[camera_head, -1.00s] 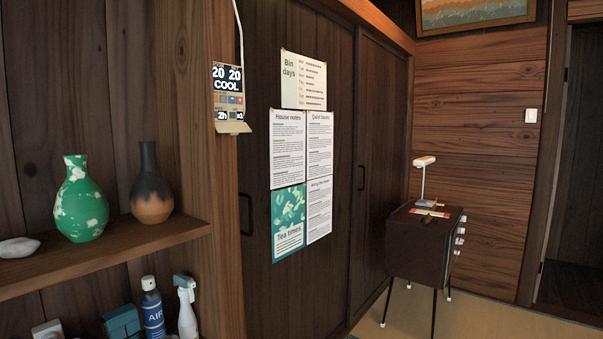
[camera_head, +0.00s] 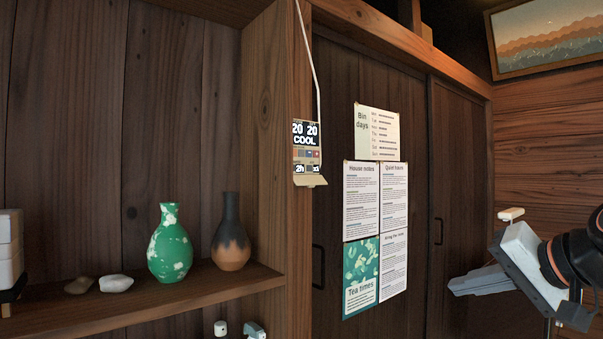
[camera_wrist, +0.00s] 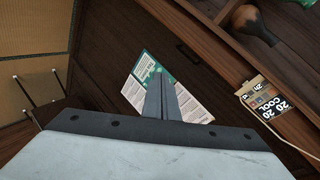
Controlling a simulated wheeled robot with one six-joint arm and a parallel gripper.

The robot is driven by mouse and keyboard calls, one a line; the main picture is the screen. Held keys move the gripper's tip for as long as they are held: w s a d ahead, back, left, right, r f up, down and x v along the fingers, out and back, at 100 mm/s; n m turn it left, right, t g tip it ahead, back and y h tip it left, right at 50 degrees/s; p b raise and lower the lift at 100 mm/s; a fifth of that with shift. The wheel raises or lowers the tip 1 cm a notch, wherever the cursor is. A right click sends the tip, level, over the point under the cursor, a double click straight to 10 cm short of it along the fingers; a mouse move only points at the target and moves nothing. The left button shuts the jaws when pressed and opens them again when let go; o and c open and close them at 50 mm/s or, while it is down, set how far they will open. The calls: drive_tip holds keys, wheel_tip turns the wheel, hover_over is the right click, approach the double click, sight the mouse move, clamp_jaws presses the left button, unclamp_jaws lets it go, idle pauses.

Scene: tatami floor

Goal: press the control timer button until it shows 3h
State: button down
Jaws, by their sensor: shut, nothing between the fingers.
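The control (camera_head: 306,150) hangs on the wooden post beside the shelf in the head view, with a white cord running up from it. Its display reads 20, 20, COOL, and 2h at the lower left. Small coloured buttons sit in its middle band; single button labels are too small to read. My gripper (camera_head: 466,284) is at the right of the head view, shut and empty, well apart from the control. Its closed fingers also show in the wrist view (camera_wrist: 167,98).
A green vase (camera_head: 170,246) and a dark vase (camera_head: 231,240) stand on the shelf (camera_head: 150,303) left of the control. Posters (camera_head: 361,210) hang on the dark sliding door to its right. The space before the door is clear.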

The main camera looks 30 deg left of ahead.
drive_tip(key=w+a+r+m+y, duration=0.3)
drive_tip(key=a+r+y, duration=0.3)
drive_tip(key=a+r, duration=1.5)
drive_tip(key=a, duration=0.4)
drive_tip(key=shift+g+y, duration=0.3)
drive_tip(key=shift+w+f, duration=0.1)
drive_tip(key=x, duration=1.3)
drive_tip(key=shift+w+a, duration=0.2)
drive_tip(key=shift+a, duration=0.2)
